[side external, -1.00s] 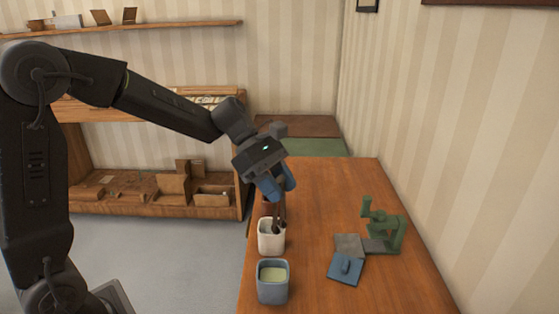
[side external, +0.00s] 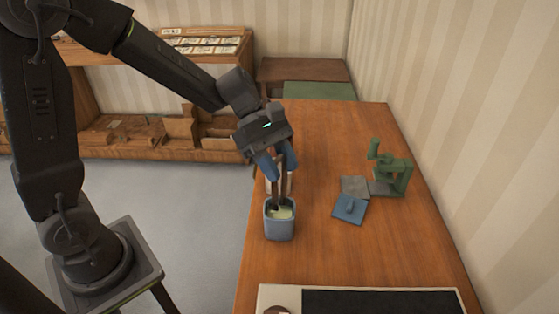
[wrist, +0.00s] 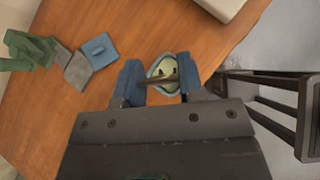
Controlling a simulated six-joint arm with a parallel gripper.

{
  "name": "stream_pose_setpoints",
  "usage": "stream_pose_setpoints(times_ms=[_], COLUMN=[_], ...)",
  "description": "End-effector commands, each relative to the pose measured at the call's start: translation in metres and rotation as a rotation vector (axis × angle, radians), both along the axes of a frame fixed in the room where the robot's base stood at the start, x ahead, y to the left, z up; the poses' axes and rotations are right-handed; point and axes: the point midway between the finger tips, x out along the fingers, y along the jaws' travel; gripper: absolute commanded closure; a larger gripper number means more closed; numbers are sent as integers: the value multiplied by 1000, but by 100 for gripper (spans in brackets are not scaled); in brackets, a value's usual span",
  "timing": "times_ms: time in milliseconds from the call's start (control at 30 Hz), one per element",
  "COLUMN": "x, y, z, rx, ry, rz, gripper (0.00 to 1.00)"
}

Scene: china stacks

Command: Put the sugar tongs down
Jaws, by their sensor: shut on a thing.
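The dark brown sugar tongs (side external: 281,188) hang tips down from my gripper (side external: 277,168), which is shut on their upper part. Their tips are over or just inside the mouth of a blue square pot (side external: 279,230) with pale green contents; I cannot tell whether they touch it. In the wrist view, my gripper (wrist: 162,84) has the tongs (wrist: 164,77) between its blue fingers, in front of the pot's rim (wrist: 152,70). A white pot (side external: 289,184) stands just behind the blue one, mostly hidden by the fingers and tongs.
A blue lid-like square (side external: 349,211), a grey slab (side external: 355,186) and a green stand-like device (side external: 397,175) are to the right on the wooden table (side external: 330,255). A cream-framed dark panel (side external: 380,302) lies at the near edge. Table between is clear.

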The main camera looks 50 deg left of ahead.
Motion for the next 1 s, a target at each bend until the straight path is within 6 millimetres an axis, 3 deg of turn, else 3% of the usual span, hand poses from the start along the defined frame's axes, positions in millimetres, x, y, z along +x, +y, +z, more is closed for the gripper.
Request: stream_pose_setpoints(times_ms=[267, 700, 1000], x=[0, 0, 0], y=[0, 0, 0], z=[-8, -49, -63], rx=[0, 0, 0], ry=[1, 2, 0], rz=[0, 1, 0], gripper=[100, 100, 100])
